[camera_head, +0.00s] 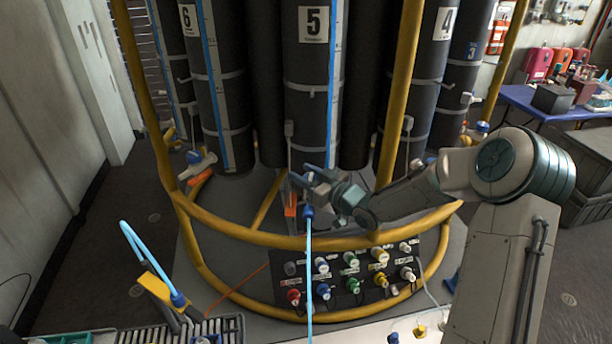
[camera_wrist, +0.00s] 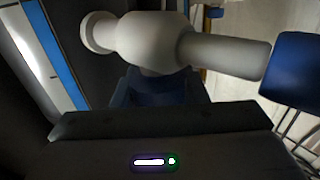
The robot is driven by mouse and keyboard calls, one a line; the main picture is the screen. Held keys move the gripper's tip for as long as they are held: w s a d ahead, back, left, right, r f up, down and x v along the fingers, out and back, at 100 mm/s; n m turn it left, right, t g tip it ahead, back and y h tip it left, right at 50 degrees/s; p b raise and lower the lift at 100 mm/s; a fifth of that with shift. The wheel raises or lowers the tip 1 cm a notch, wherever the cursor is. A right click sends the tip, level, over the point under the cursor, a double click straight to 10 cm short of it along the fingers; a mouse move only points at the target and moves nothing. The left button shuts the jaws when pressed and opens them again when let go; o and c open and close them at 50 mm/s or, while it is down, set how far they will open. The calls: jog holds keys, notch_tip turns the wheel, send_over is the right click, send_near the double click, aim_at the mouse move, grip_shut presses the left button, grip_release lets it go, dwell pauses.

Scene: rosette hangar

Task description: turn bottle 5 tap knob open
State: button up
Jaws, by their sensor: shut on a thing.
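Bottle 5 (camera_head: 312,90), a dark cylinder with a white "5" label and a blue stripe, stands upright behind the yellow rail. My gripper (camera_head: 312,182) is at its foot, in front of the bottle. In the wrist view, the pale grey tap body (camera_wrist: 155,42) lies across the top. The dark blue tap knob (camera_wrist: 158,88) is below it, in front of my gripper, which is shut on it. The fingertips are dark and hard to make out. A blue fitting (camera_head: 308,212) with a light blue hose hangs just below my gripper, beside an orange part (camera_head: 290,206).
A yellow tubular rail (camera_head: 250,242) rings the bottles. A panel of coloured valves (camera_head: 350,277) is below it. Bottle 6 (camera_head: 205,80) and bottle 4 (camera_head: 430,80) stand on either side. A looped blue hose (camera_head: 145,262) is at lower left. A blue table (camera_head: 530,100) is far right.

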jog(key=shift+n+g, duration=0.3)
jog(key=o, duration=1)
jog(key=shift+a, duration=0.1)
jog(key=b+v, duration=0.2)
jog(key=v, duration=1.2)
jog(key=shift+w+f, duration=0.1)
jog(key=shift+f, duration=0.05)
